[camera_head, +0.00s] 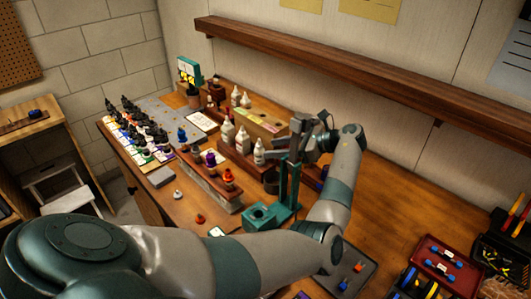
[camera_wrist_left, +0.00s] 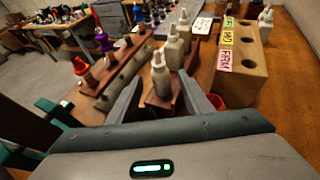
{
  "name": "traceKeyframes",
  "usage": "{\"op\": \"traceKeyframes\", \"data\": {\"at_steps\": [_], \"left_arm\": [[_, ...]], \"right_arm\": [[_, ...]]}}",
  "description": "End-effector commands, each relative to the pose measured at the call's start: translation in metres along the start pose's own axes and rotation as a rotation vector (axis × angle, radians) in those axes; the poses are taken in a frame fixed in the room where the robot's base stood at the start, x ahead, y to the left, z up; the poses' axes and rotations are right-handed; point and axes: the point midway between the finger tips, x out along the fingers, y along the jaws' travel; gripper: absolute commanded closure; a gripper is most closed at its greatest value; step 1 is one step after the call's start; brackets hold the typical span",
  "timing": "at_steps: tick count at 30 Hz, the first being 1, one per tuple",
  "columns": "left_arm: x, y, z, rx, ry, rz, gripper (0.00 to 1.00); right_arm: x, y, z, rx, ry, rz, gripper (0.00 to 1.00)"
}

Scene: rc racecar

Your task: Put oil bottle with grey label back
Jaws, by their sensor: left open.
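Several white oil bottles with pointed caps stand upright in a dark wooden rack (camera_head: 241,158). The nearest bottle (camera_head: 259,152) is at the rack's near end, with another bottle (camera_head: 243,139) and a third bottle (camera_head: 228,130) behind it. I cannot read label colours. My left gripper (camera_head: 283,150) is open just right of the nearest bottle. In the left wrist view the same nearest bottle (camera_wrist_left: 160,76) shows between and beyond the open fingers (camera_wrist_left: 160,88), apparently not gripped. My right gripper is out of view.
A wooden block (camera_wrist_left: 236,68) with coloured labels and holes stands beside the bottle rack. A teal stand (camera_head: 287,185) is close under my left gripper. Another rack (camera_head: 208,178) holds coloured-top bottles. A wall shelf (camera_head: 360,78) runs behind. Bare tabletop (camera_head: 395,200) lies right of my arm.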

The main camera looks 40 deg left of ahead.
Motion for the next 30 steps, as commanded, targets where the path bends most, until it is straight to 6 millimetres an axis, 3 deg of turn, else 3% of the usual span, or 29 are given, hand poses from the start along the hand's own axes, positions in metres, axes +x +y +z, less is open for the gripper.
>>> {"op": "traceKeyframes", "data": {"at_steps": [6,12,30], "left_arm": [[-0.037,-0.001,-0.002,0.000,0.001,-0.002,0.54],[-0.055,0.000,-0.001,0.000,-0.001,0.000,0.54],[-0.058,0.000,0.000,0.000,-0.001,0.001,0.54]], "right_arm": [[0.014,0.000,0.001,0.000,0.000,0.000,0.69],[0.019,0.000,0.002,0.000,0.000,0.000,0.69],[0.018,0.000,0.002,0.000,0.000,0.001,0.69]]}}
